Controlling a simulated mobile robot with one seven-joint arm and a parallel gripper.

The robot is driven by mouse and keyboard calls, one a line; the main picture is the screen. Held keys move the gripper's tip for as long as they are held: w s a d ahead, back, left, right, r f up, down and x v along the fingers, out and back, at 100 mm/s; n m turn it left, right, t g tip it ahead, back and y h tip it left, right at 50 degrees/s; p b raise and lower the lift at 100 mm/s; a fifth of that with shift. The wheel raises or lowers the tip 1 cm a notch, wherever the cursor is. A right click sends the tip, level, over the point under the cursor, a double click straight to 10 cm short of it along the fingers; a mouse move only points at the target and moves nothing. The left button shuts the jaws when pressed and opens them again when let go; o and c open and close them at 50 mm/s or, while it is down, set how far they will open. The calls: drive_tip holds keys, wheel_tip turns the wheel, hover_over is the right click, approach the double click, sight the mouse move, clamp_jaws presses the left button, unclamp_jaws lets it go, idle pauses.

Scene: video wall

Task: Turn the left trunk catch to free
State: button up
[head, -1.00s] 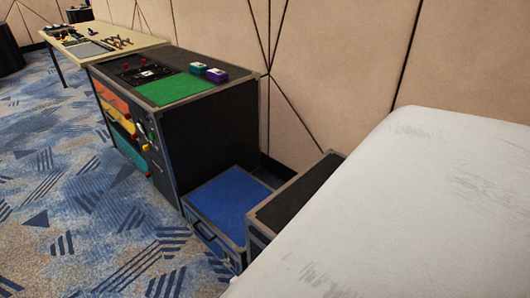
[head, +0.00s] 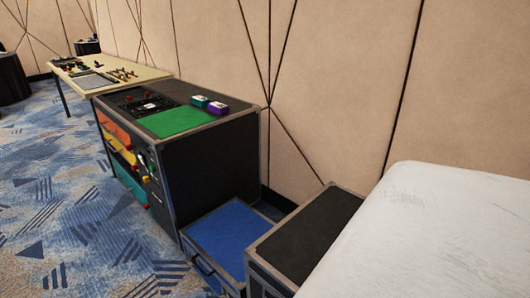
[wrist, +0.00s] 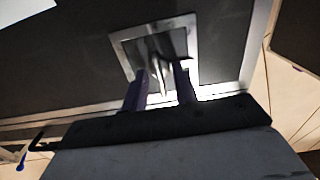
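In the wrist view, a metal catch (wrist: 158,50) sits in a square recessed metal plate (wrist: 125,48) on a dark panel with bright metal edging. My gripper (wrist: 164,76) reaches toward it from below. Its two fingers are apart, one on each side of the catch's lower end as seen here. I cannot tell whether they touch it, or how the catch is turned. In the head view, a blue-topped trunk (head: 230,235) and a black-topped trunk (head: 308,240) stand side by side. My gripper does not show there, and the trunk it faces is unclear.
A tall black case (head: 212,160) with a green mat (head: 178,122) and coloured drawers stands left of the trunks. A table (head: 150,75) with small items is farther back. A panelled wall (head: 330,90) runs behind. Patterned carpet (head: 80,210) is open at left.

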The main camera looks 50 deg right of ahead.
drive_tip(key=w+a, duration=0.1)
drive_tip(key=a, duration=1.2)
drive_tip(key=shift+w+a, duration=0.3)
drive_tip(key=shift+a, duration=0.05)
drive_tip(key=shift+r, duration=0.1)
